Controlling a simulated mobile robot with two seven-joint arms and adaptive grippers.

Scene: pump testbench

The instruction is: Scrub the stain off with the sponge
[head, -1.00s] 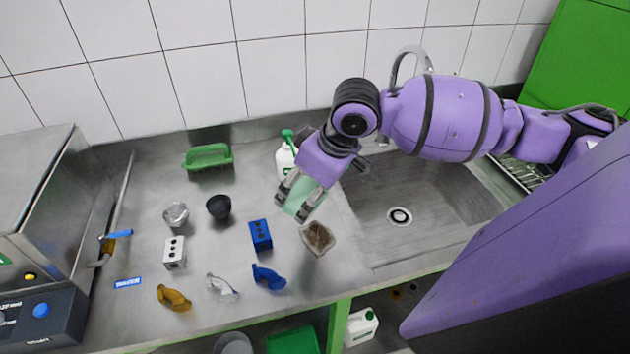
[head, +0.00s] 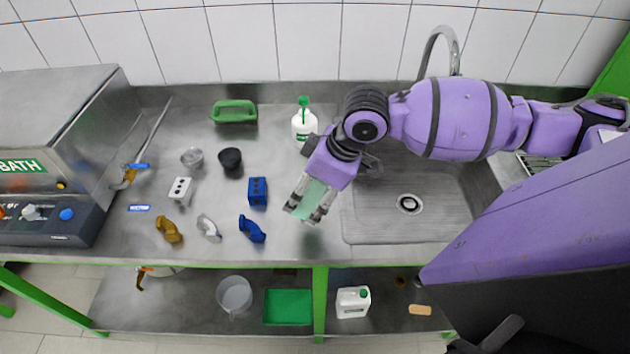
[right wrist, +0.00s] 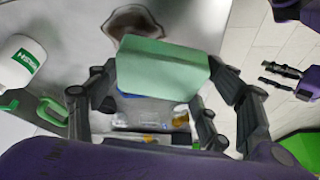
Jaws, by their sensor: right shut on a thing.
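My right gripper (head: 311,206) is shut on a pale green sponge (head: 307,196) over the counter, left of the sink. In the right wrist view the sponge (right wrist: 162,68) sits between the fingers of my right gripper (right wrist: 165,90). A brown-edged stain (right wrist: 136,20) lies on the steel counter just beyond the sponge there. In the head view the gripper and sponge hide the stain. I cannot tell whether the sponge touches the counter. My left gripper (right wrist: 280,76) shows at the right of the wrist view with its fingers apart and empty; it is outside the head view.
A white bottle (head: 304,126) stands behind the gripper. A blue block (head: 257,191) and blue curved part (head: 252,229) lie to its left. The sink (head: 407,204) is to the right. A green basket (head: 234,111) and bath machine (head: 55,150) are farther left.

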